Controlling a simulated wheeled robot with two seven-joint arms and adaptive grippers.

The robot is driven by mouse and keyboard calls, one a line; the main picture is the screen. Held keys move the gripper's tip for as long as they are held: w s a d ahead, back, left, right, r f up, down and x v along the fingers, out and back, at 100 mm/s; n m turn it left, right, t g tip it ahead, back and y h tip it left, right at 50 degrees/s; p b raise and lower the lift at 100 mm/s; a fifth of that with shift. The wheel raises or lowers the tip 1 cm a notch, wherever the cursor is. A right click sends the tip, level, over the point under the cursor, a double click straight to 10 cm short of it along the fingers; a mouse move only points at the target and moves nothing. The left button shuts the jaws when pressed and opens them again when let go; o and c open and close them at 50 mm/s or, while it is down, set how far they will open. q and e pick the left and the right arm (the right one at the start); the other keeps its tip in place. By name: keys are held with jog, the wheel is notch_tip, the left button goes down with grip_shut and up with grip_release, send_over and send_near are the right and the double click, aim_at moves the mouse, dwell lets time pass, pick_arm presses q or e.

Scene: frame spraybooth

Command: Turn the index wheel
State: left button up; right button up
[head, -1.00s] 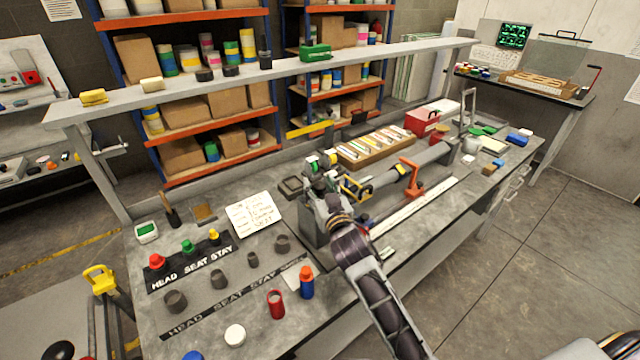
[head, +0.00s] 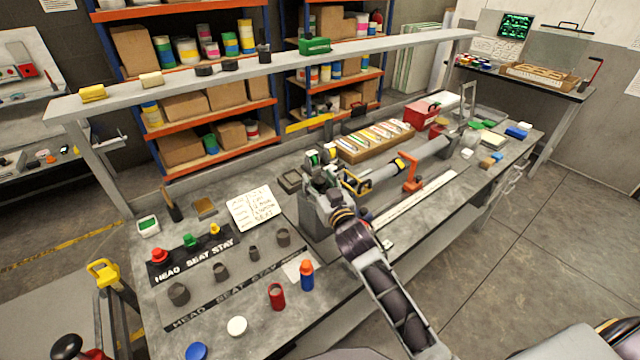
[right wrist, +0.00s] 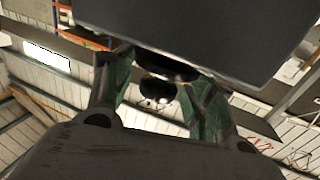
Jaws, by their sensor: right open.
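A grey fixture (head: 314,224) stands on the bench, with a long grey tube (head: 428,148) running from it to the right. My right gripper (head: 322,158) is at the top of this fixture, its arm reaching in from the lower right. In the right wrist view its two green-padded fingers (right wrist: 160,88) stand apart. A dark round part (right wrist: 158,88), possibly the index wheel, shows between them; I cannot tell if they touch it. A large dark flat panel (right wrist: 195,30) fills the top of that view. In the head view the gripper hides much of the fixture's top. My left gripper is not in view.
An orange clamp (head: 412,175) stands by the tube. A wooden tray of cards (head: 375,145) lies behind it. A white note card (head: 254,208), grey cups and a red can (head: 276,296) are left of the fixture. A raised shelf (head: 215,73) spans the bench's back.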

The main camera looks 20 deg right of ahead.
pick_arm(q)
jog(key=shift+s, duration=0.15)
pick_arm(e)
jog(key=shift+s, duration=0.1)
jog(key=s+d, duration=0.1)
jog(key=s, duration=1)
jog(key=shift+s, duration=0.4)
dwell(0.3)
jog(key=shift+c, duration=0.4)
